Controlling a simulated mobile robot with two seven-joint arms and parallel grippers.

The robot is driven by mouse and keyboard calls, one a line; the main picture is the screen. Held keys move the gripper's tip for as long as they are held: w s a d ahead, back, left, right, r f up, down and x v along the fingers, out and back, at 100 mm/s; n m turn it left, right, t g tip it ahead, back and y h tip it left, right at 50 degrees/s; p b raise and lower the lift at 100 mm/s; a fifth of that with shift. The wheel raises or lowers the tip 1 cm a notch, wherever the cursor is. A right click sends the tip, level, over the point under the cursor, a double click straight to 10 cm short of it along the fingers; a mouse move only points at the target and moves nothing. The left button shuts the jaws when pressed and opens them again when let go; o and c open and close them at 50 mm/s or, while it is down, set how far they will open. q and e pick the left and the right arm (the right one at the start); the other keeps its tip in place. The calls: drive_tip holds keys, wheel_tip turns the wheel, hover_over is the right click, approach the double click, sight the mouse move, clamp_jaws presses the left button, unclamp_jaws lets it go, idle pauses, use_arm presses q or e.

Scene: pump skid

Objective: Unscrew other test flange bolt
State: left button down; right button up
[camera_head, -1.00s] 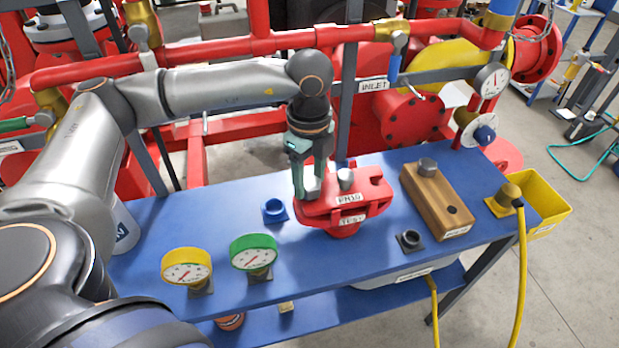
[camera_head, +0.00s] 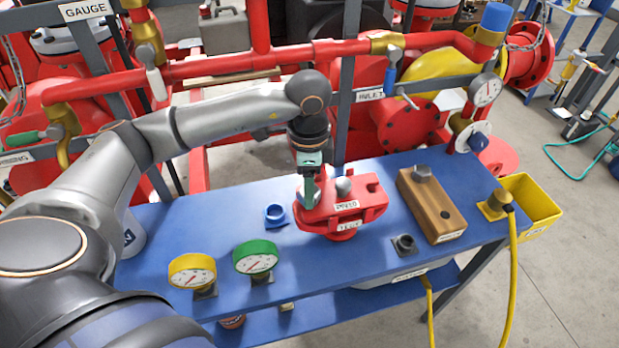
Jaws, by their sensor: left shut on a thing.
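The red test flange (camera_head: 365,203), with a label marked TEST on its front, stands on the blue table. One grey bolt head (camera_head: 343,187) shows on its top, near the middle. My left gripper (camera_head: 308,200) points down at the left side of the flange. Its greenish fingers are shut on the other bolt, which they mostly hide. I cannot tell how far that bolt is turned out. The wooden block (camera_head: 428,208) right of the flange holds one grey bolt (camera_head: 422,174) in its far end and has an empty hole near its front end. My right gripper is not in view.
On the blue table (camera_head: 330,266) are a blue ring fitting (camera_head: 275,214), a yellow gauge (camera_head: 192,270), a green gauge (camera_head: 256,257) and a black socket (camera_head: 404,244). A yellow bin (camera_head: 532,204) hangs at the right end. Red pipes (camera_head: 230,64) run behind.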

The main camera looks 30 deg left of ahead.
use_arm(q)
drive_tip(key=shift+c, duration=0.9)
unclamp_jaws()
